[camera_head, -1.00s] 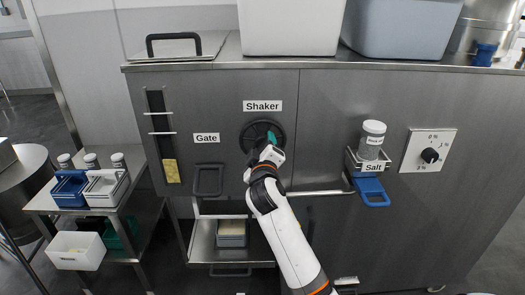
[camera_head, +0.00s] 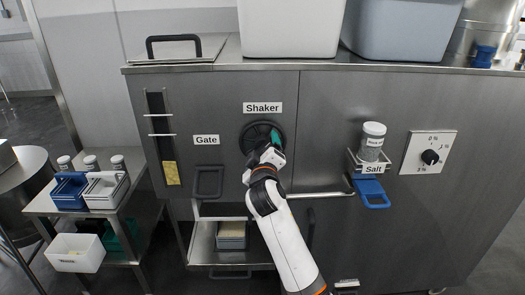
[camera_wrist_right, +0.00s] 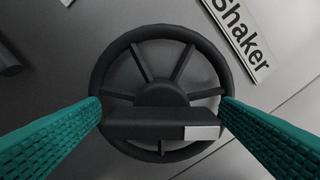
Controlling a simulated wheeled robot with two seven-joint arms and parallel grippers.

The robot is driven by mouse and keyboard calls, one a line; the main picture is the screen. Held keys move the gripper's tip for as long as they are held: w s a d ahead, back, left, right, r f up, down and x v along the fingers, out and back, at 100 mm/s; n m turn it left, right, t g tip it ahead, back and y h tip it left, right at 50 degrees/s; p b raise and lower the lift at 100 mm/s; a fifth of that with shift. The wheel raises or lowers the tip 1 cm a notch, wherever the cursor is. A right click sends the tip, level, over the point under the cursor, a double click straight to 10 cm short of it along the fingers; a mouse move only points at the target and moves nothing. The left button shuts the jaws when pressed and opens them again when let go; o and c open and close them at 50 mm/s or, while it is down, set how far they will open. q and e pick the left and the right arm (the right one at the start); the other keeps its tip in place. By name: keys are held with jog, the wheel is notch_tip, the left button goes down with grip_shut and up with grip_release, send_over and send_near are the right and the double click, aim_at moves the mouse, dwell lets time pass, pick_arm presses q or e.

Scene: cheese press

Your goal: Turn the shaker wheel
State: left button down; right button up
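The shaker wheel (camera_head: 252,133) is a black spoked wheel on the steel front panel, under the "Shaker" label (camera_head: 262,108). In the right wrist view the wheel (camera_wrist_right: 162,45) fills the middle, with a dark crossbar (camera_wrist_right: 150,122) that has a light grey patch near its right end. My right gripper (camera_head: 273,138) is at the wheel in the head view and hides part of it. In the right wrist view its two green fingers (camera_wrist_right: 160,118) stand wide apart, one on each side of the crossbar. I cannot tell whether they touch the rim. My left gripper is not in view.
A gate handle (camera_head: 208,181) is left of the wheel. A salt jar (camera_head: 373,140) sits in a holder to the right, near a dial (camera_head: 430,156). A steel rail (camera_head: 318,194) runs below. A cart with blue (camera_head: 70,190) and white bins stands at left.

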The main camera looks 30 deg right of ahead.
jog(key=shift+s, duration=0.1)
jog(key=b+v, duration=0.2)
jog(key=v, duration=1)
